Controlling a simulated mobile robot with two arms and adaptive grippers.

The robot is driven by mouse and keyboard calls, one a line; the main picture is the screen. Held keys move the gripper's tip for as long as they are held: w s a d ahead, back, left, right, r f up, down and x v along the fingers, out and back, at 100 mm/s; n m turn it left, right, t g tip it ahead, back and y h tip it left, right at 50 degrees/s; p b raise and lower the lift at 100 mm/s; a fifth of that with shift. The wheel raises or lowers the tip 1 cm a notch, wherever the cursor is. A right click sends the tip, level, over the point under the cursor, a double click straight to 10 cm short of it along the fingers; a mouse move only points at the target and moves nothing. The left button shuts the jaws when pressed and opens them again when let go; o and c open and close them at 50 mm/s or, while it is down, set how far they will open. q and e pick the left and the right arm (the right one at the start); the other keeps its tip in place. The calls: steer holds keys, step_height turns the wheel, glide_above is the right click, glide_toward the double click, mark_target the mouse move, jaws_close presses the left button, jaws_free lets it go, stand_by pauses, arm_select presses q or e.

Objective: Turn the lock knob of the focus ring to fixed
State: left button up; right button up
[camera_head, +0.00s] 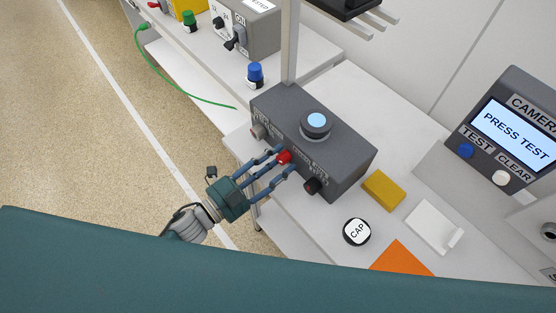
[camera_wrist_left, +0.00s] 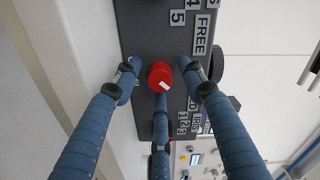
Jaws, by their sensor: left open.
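A red knob (camera_head: 284,157) with a white mark sits on the front face of a dark grey box (camera_head: 345,160). My left gripper (camera_head: 279,160) is open in front of this face, its three fingers spread around the red knob. In the left wrist view the red knob (camera_wrist_left: 160,76) shows between the fingertips, with gaps on its left and right. A FREE label (camera_wrist_left: 202,35) is beside it. I cannot tell whether the lower finger touches the knob. My right gripper is not in view.
A black knob (camera_head: 313,186) and a grey knob (camera_head: 258,131) flank the red one on the same face. A ring with a blue top (camera_head: 316,122) is on the box. A yellow block (camera_head: 383,190) and CAP disc (camera_head: 357,232) lie nearby on the white bench.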

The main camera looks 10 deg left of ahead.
arm_select(q)
steer(key=v, duration=1.1)
steer(key=shift+s+a, duration=0.25)
steer(key=shift+s, duration=0.05)
